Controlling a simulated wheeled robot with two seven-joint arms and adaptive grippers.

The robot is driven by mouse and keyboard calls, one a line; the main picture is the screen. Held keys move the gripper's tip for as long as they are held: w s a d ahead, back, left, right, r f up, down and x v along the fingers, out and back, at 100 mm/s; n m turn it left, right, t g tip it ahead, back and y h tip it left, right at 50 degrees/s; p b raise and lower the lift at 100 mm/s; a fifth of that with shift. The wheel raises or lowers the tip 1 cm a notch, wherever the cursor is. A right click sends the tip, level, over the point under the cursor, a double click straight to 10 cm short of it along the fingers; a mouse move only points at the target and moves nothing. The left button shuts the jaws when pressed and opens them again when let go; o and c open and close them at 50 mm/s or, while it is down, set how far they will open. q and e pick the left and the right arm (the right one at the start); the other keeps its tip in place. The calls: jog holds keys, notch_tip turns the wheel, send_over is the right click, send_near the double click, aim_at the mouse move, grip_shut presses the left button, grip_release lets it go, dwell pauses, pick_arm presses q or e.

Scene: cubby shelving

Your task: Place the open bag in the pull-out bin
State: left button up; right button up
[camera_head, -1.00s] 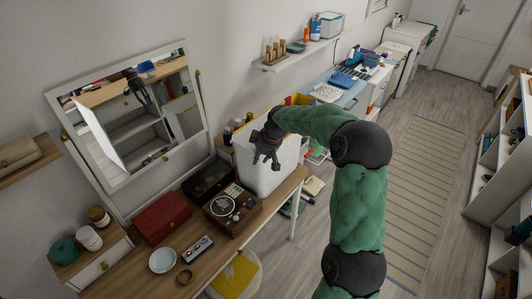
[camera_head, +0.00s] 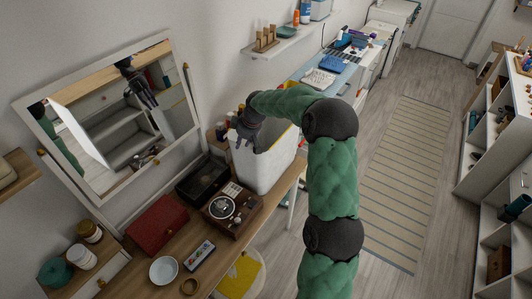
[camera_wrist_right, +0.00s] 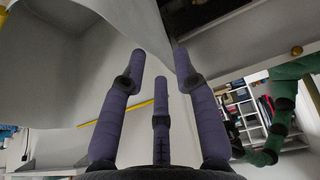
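A tall white open-topped container (camera_head: 258,168), which looks like the open bag, stands upright at the table's far right end. My right gripper (camera_head: 240,138) is at its upper left rim, fingers pointing down. In the right wrist view, the dark fingers (camera_wrist_right: 160,62) are spread apart, with a pale surface (camera_wrist_right: 75,75) with yellow edging close beyond them. I cannot tell whether they touch it. A white-rimmed round container with yellow inside (camera_head: 240,278) sits low beside the table; I cannot tell whether it is the pull-out bin. My left gripper is not seen directly.
The wooden table (camera_head: 228,248) carries a record player (camera_head: 232,210), a red box (camera_head: 157,224), a black case (camera_head: 204,180) and a white bowl (camera_head: 163,270). A framed mirror (camera_head: 110,110) stands behind. A striped rug (camera_head: 400,180) lies on open floor at right.

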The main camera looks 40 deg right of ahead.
aim_at(240, 155)
jog(key=x, duration=0.5)
jog(key=shift+f, duration=0.15)
grip_shut()
